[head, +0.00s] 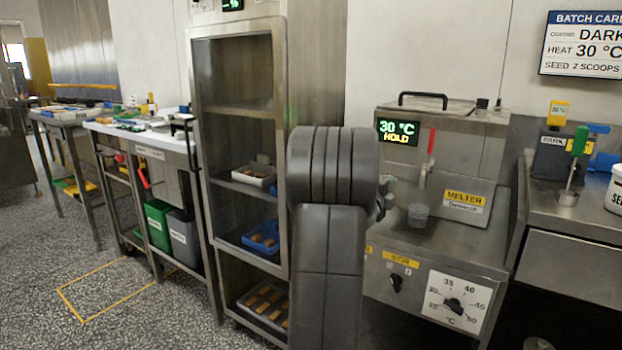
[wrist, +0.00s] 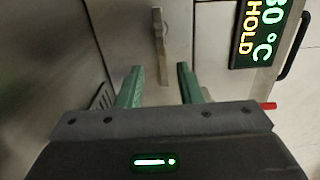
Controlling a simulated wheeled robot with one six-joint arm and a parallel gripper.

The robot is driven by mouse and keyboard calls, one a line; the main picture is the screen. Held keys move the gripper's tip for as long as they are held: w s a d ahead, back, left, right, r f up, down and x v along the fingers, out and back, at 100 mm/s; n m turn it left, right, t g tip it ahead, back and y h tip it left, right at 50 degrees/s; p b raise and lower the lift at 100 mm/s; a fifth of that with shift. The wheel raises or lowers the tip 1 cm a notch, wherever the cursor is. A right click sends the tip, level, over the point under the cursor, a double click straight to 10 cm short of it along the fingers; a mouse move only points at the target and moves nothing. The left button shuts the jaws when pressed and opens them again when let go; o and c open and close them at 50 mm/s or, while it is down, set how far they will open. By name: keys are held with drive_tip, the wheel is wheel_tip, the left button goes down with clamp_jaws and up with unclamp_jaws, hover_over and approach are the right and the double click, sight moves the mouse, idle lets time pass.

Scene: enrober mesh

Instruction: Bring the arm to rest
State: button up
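My gripper (wrist: 159,72) shows in the wrist view with its two green fingers spread apart and nothing between them. Ahead of the fingertips is a narrow grey metal part (wrist: 160,40) on a steel face; I cannot tell how far off it is. In the head view my raised dark grey arm fills the middle of the picture. The display also shows in the wrist view (wrist: 262,30).
A steel rack (head: 237,105) with trays stands left of my arm. The melter's red-handled lever (head: 431,141) and a clear cup (head: 418,215) are to the right. A dial (head: 454,303) is on its front. A side counter (head: 560,208) stands at right. The speckled floor at left is clear.

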drive_tip(key=w+d+n+p, duration=0.1)
drive_tip(key=w+d+r, duration=0.1)
drive_tip(key=w, duration=0.1)
drive_tip(key=w+d+n+p, duration=0.1)
drive_tip(key=shift+w+r+n+p, duration=0.15)
drive_tip(key=shift+w+n+p, duration=0.1)
drive_tip(key=shift+n+p, duration=0.05)
drive_tip(key=shift+a+r+n+p, duration=0.1)
drive_tip(key=shift+a+n+p, duration=0.05)
drive_tip(key=shift+n+p, duration=1.05)
drive_tip(key=shift+b, duration=0.3)
